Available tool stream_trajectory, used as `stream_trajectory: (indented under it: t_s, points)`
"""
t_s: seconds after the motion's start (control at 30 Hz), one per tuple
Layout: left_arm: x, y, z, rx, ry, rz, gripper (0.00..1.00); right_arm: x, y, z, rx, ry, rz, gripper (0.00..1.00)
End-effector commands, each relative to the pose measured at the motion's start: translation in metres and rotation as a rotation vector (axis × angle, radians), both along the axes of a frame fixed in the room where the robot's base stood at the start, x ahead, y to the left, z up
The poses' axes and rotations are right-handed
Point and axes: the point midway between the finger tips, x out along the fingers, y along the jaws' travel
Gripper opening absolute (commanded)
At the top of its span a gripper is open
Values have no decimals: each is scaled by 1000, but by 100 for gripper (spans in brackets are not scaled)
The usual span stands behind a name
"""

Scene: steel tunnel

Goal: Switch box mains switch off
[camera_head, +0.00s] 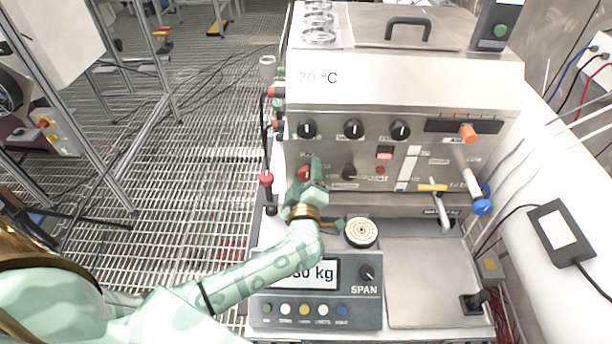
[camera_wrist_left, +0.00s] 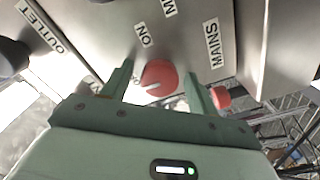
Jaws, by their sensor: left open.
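The switch box is a steel cabinet (camera_head: 345,105) with dials on its front. Its red round mains switch (camera_head: 304,174) sits low on the left, partly hidden by my left gripper (camera_head: 308,180). In the left wrist view the red switch (camera_wrist_left: 158,76) lies between the two green fingers of my open left gripper (camera_wrist_left: 160,84), with a gap on each side. A pale line on the knob slants to the lower left. An "ON" label (camera_wrist_left: 145,35) is above it and a "MAINS" label (camera_wrist_left: 213,45) to its right. My right gripper is not in view.
Several black knobs (camera_head: 353,129) sit above the switch. A scale (camera_head: 315,292) with a display and a round patterned disc (camera_head: 361,231) stand below. Red-tipped hose fittings (camera_head: 266,179) are close on the left. A tap with a blue handle (camera_head: 482,206) projects at the right.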

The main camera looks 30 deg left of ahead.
Motion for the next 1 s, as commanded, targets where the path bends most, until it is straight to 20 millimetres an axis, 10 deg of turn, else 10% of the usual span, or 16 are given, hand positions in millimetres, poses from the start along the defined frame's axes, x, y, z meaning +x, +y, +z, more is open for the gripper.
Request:
stream_trajectory:
  t_s: [0.2, 0.4, 0.9, 0.93, 1.0]
  points:
    - [0, 0, 0, 0, 0, 0, 59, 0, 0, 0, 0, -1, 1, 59]
    - [0, 0, 0, 0, 0, 0, 14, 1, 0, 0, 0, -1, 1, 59]
    - [0, 0, 0, -62, -28, 0, 15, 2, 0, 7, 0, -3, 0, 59]
    - [0, 0, 0, -62, -28, 0, 46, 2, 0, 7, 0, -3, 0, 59]
    - [0, 0, 0, -62, -28, 0, 59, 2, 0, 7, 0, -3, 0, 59]
